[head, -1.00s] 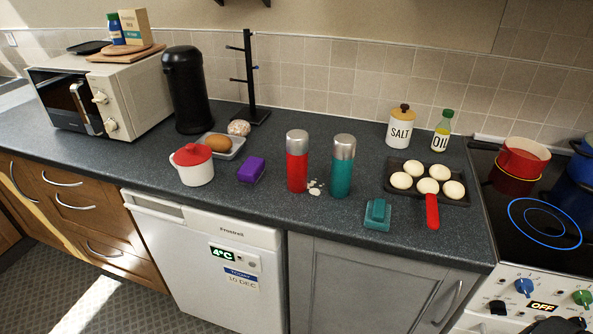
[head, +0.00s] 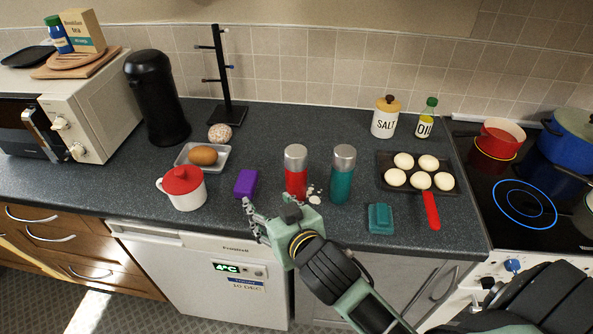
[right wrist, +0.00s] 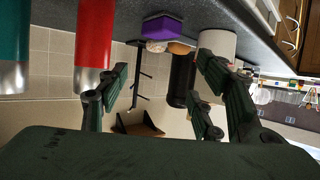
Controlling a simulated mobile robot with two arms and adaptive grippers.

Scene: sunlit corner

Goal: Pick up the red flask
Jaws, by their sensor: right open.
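The red flask (head: 296,184) with a silver cap stands upright on the dark counter, left of a teal flask (head: 342,184). My right gripper (head: 268,208) is open and empty at the counter's front edge, in front of the red flask and partly covering its lower end. In the right wrist view, which is upside down, the red flask (right wrist: 97,28) shows beside the left-hand finger, not centred between the fingers (right wrist: 168,85). The teal flask (right wrist: 14,42) is at the far left there. I cannot tell whether a finger touches the red flask. My left gripper is not in view.
A purple block (head: 245,184) lies close left of the red flask; it also shows between the fingers in the wrist view (right wrist: 165,28). Small white bits (head: 314,197) lie by the flasks. A teal object (head: 380,218) and a pan (head: 443,158) stand right; a red-lidded pot (head: 186,195) left.

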